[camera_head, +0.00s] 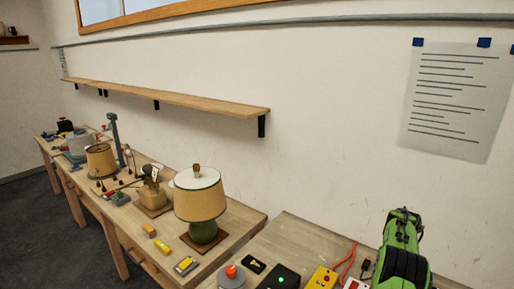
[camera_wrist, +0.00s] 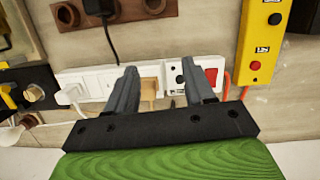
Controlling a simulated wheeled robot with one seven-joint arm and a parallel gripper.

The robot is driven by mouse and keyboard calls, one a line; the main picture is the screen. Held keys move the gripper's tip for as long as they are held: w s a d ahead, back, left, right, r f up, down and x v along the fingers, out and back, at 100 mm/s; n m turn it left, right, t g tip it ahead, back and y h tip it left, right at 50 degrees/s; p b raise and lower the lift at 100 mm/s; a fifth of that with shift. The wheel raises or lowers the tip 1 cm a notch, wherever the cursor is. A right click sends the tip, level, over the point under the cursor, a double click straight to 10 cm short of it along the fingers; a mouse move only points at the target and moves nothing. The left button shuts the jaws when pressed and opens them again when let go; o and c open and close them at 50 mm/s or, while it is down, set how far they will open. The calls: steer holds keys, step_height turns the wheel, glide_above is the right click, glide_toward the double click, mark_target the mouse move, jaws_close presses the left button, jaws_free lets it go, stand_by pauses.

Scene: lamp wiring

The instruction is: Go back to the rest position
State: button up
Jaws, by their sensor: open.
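My gripper (camera_wrist: 162,90) shows in the wrist view with its two dark fingers apart and nothing between them. Behind the fingers is a white power strip (camera_wrist: 92,84) with a red switch (camera_wrist: 212,76) at its right end. A white plug (camera_wrist: 72,95) sits at the strip's left part. In the head view my green arm (camera_head: 403,240) is at the lower right; the fingertips are not visible there. Whether the fingers touch the strip cannot be told.
A yellow box (camera_wrist: 262,42) stands right of the strip, and a brown socket block (camera_wrist: 68,16) with a black plug lies beyond. In the head view, a lamp with a tan shade (camera_head: 200,198) stands on the bench (camera_head: 228,240). A wooden shelf (camera_head: 180,98) runs along the wall.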

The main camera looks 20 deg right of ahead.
steer(key=w+a+r+n+t+h, duration=0.15)
steer(key=w+a+r+n, duration=0.35)
steer(key=a+r, duration=0.85)
steer(key=s+a+r+n+t+h+b, duration=0.1)
steer(key=a+r, duration=0.3)
steer(key=a, duration=0.4)
steer(key=s+a+r+n+t+h, duration=0.1)
steer(key=a+r, duration=0.3)
steer(key=a, duration=0.3)
steer(key=s+a+f+n+t+y+b, duration=0.1)
steer(key=s+a+f+n+t, duration=0.2)
steer(key=s+a, duration=1.1)
steer(key=shift+s+a+n, duration=0.25)
steer(key=shift+s+n, duration=0.1)
steer(key=shift+n, duration=0.45)
steer(key=shift+f+t+y, duration=0.1)
steer(key=shift+t+y, duration=0.15)
